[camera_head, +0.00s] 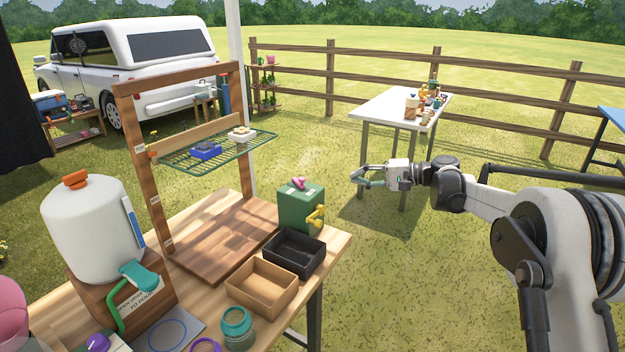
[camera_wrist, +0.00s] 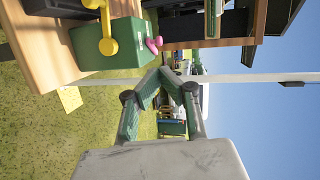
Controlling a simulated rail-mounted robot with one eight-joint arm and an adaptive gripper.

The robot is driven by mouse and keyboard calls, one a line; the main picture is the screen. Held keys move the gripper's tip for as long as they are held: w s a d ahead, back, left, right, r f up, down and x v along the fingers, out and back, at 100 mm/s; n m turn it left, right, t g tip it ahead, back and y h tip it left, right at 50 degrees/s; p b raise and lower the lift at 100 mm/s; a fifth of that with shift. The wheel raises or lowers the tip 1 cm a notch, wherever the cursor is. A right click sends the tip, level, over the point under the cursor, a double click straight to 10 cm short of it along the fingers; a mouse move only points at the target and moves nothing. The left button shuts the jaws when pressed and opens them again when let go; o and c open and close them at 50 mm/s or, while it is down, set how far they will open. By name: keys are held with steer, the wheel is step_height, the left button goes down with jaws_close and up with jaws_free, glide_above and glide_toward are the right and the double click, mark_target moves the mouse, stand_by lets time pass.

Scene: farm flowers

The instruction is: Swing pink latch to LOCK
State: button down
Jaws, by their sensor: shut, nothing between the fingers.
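The pink latch (camera_head: 298,183) sits on top of a green box (camera_head: 293,209) at the right side of the wooden table. A yellow handle (camera_head: 316,216) is on the box's side. In the wrist view, turned sideways, the pink latch (camera_wrist: 154,45) juts from the green box (camera_wrist: 110,47), with the yellow handle (camera_wrist: 106,30) on it. My gripper (camera_head: 358,175) is to the right of the box, apart from it, over the grass. In the wrist view my gripper (camera_wrist: 165,75) is shut and empty, its tips just beyond the latch. Any LOCK marking is too small to read.
A black tray (camera_head: 316,256) and a brown tray (camera_head: 285,291) stand in front of the box. A wooden frame (camera_head: 124,108) with a green wire shelf (camera_head: 178,160) stands behind left. A white dispenser (camera_head: 90,232) is at left. Open grass lies right of the table.

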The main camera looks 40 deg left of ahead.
steer(key=x, duration=1.4)
